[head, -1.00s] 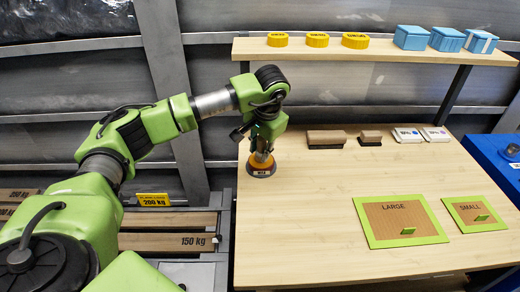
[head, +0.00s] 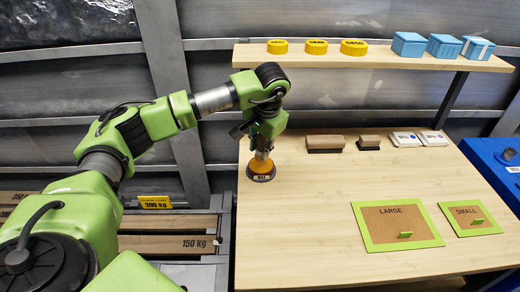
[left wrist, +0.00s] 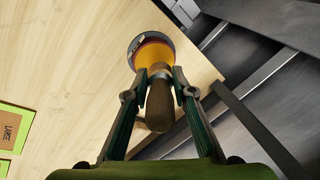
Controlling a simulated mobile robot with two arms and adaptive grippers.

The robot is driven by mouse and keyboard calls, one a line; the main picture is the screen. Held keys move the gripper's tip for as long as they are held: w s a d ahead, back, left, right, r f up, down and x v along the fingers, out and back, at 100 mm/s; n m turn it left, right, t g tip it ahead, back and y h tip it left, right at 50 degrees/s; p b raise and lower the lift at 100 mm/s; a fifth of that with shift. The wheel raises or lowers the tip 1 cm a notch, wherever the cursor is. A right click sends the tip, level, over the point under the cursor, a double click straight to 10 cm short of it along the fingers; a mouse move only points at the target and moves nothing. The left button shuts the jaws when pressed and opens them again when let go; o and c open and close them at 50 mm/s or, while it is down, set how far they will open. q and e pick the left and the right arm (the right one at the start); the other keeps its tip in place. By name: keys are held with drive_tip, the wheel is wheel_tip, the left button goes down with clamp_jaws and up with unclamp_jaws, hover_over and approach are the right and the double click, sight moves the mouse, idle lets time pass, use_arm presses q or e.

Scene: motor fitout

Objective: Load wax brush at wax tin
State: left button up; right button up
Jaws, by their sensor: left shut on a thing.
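The wax tin (head: 261,177) is a small round dark tin with a label, on the left part of the wooden table near its left edge. The wax brush, with an orange head (head: 262,166) and a brown handle (left wrist: 160,106), stands roughly upright at the tin. My left gripper (head: 263,152) is shut on the brush handle, directly above the tin. In the left wrist view the fingers (left wrist: 160,78) lie on both sides of the handle, and the orange head meets the tin (left wrist: 148,43). The bristles and the tin's inside are hidden. My right gripper is not in view.
Two brown brushes (head: 325,144) and two white labelled boxes (head: 405,139) line the table's back. Two green-framed boards, LARGE (head: 378,243) and SMALL (head: 462,229), lie at the right. A shelf (head: 370,59) above holds yellow tins and blue boxes. The middle of the table is clear.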

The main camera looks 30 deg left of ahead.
sight(260, 137)
use_arm(q)
drive_tip(key=shift+r+p, duration=1.35)
drive_tip(key=shift+r, duration=0.8)
